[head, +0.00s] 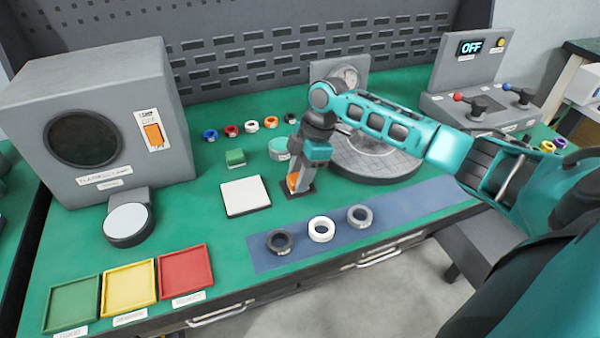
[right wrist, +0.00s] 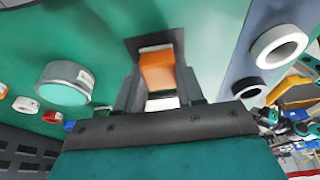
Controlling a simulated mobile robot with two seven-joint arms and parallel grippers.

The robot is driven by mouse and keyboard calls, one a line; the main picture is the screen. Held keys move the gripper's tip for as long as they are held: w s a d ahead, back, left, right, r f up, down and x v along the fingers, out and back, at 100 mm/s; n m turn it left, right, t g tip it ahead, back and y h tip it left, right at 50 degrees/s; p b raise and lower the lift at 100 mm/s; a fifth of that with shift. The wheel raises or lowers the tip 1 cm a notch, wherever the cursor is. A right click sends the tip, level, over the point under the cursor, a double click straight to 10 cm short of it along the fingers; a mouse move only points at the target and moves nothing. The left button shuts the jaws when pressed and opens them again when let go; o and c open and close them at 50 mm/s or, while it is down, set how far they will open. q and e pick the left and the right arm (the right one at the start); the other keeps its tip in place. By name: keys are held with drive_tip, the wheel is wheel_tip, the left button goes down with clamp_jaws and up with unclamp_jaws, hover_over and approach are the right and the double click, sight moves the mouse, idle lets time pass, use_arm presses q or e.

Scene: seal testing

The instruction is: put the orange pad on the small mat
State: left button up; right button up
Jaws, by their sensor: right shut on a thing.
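The orange pad (head: 292,181) is between the fingers of my right gripper (head: 298,187), which is shut on it and points down at the table. In the right wrist view the orange pad (right wrist: 157,72) shows between the two dark fingers (right wrist: 157,88). A small dark square mat (right wrist: 133,46) lies on the green table directly beyond the pad; in the head view the mat (head: 310,191) is mostly hidden by the gripper. I cannot tell whether the pad touches the mat. My left gripper is not in view.
A round grey platform (head: 375,160) stands close on the right. A blue strip (head: 385,216) with 3 rings lies in front.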

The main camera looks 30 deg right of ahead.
drive_tip(key=o, duration=1)
drive_tip(key=shift+f, duration=0.15)
drive_tip(key=p+v, duration=0.1)
drive_tip(key=v, duration=1.1)
drive_tip(key=shift+d, duration=0.1)
